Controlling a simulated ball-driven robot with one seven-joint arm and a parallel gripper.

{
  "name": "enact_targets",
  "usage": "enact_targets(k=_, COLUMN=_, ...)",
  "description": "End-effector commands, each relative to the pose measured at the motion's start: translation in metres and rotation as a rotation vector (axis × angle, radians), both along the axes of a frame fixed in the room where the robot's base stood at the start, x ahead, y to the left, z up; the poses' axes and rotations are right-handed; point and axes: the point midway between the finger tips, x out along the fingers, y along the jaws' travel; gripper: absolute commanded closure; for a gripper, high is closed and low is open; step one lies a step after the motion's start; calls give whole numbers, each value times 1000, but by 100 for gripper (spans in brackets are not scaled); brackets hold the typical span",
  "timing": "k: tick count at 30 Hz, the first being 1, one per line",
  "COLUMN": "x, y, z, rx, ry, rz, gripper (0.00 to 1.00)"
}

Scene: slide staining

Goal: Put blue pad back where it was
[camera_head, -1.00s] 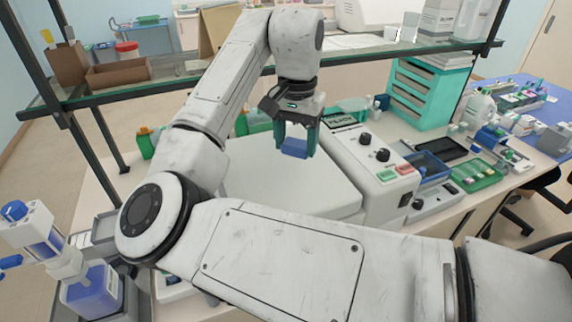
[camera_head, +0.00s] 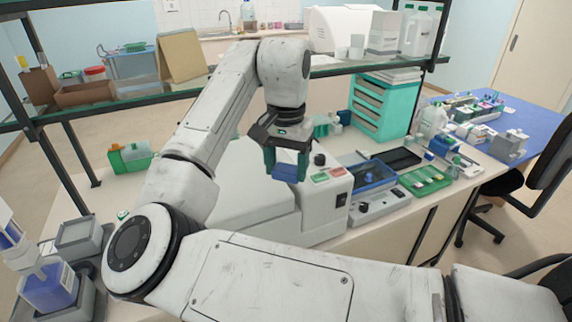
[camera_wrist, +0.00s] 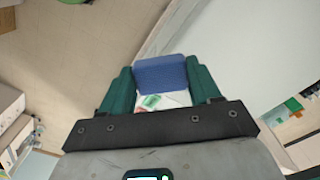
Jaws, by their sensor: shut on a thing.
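The blue pad (camera_head: 285,172) is a small blue block held between the green fingers of my gripper (camera_head: 287,163). My gripper is shut on it and holds it in the air in front of the white bench machine. In the wrist view the pad (camera_wrist: 161,74) sits between the two green fingertips of my gripper (camera_wrist: 160,86). A bit of white with green and red marks shows below the pad there.
The white machine (camera_head: 258,195) with red and green buttons stands on the bench behind my gripper. A blue tray (camera_head: 371,176) and a green tray (camera_head: 425,181) lie to its right. A glass shelf (camera_head: 110,98) crosses behind my arm. A teal drawer unit (camera_head: 382,106) stands at the back.

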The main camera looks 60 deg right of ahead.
Motion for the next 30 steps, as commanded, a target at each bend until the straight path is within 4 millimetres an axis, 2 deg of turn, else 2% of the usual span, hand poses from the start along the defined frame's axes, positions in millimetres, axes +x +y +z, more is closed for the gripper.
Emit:
enact_targets(k=7, x=5, y=26, z=-24, rx=-2, ry=3, rz=135, gripper=66)
enact_targets(k=14, x=11, y=63, z=-60, rx=-3, ry=4, rz=338, gripper=66)
enact_targets(k=20, x=19, y=111, z=-106, rx=-4, ry=7, rz=598, gripper=66)
enact_targets(k=24, x=27, y=152, z=-146, rx=-6, ry=8, rz=826, gripper=66)
enact_targets(k=30, x=35, y=194, z=-188, rx=-4, ry=5, rz=1059, gripper=66)
